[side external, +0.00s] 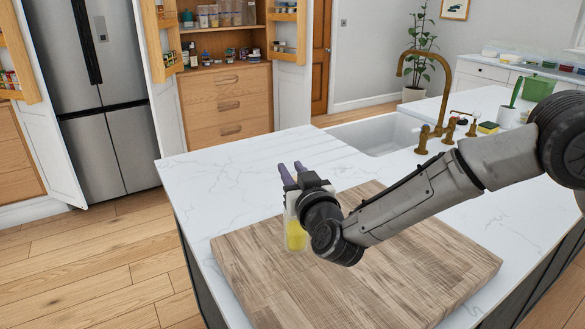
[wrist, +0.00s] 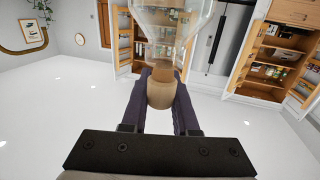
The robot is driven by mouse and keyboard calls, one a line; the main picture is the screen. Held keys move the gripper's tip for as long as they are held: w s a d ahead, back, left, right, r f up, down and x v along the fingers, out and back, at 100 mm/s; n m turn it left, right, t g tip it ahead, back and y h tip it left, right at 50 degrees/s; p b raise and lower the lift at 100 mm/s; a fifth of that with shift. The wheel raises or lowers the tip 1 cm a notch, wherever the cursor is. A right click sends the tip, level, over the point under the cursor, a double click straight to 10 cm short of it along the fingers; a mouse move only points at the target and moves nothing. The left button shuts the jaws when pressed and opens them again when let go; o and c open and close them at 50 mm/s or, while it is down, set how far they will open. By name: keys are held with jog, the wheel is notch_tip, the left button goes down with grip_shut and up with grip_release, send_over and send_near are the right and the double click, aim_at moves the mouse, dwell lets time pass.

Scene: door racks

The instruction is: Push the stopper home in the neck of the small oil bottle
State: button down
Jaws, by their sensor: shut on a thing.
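A small clear glass bottle with yellow oil (side external: 297,236) stands on the wooden board (side external: 430,265), partly hidden behind my wrist in the side view. The wrist view is upside down and shows the bottle's clear glass (wrist: 172,22) above the fingers. My gripper (side external: 291,170) has purple fingers pointing away from the side camera, above the bottle. In the wrist view my gripper (wrist: 164,82) is shut on the tan stopper (wrist: 160,92), with a finger on each side of its rounded knob. The stopper's shank points to the neck; how deep it sits cannot be told. My wrist hides the stopper in the side view.
The board lies on a white marble counter (side external: 215,180). A sink (side external: 375,133) with a brass tap (side external: 425,75) is behind it to the right. The counter left of the board is clear. Open cupboards with door racks (side external: 286,35) stand at the back, beyond the floor.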

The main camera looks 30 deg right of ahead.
jog(key=shift+f, duration=0.5)
jog(key=c, duration=0.6)
grip_release()
jog(key=v, duration=1.3)
jog(key=shift+s, duration=0.45)
